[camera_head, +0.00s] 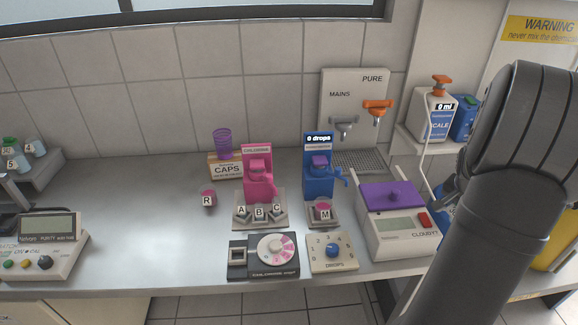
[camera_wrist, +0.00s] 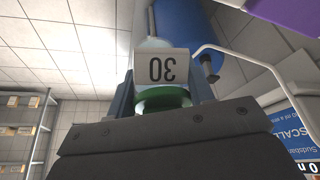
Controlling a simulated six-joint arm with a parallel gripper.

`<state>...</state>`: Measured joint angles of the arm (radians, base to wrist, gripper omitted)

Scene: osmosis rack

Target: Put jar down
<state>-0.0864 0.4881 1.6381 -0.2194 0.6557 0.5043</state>
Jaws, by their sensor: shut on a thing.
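My gripper (camera_wrist: 162,85) is shut on a jar (camera_wrist: 162,98) with a white label reading 30, which appears upside down in the wrist view. The jar has a green band, and a finger stands on each side of it. In the head view my gripper (camera_head: 448,198) is at the right, beside the white CLOUDY machine (camera_head: 398,238) with its purple lid. The jar is hidden there behind my arm, so I cannot tell whether it touches a surface.
The SCALE container (camera_head: 434,118) with an orange top stands on a ledge near my arm, and a pale tube hangs from it. Pink (camera_head: 259,175) and blue (camera_head: 318,178) dispensers stand mid-counter. The counter's left-middle (camera_head: 140,215) is clear.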

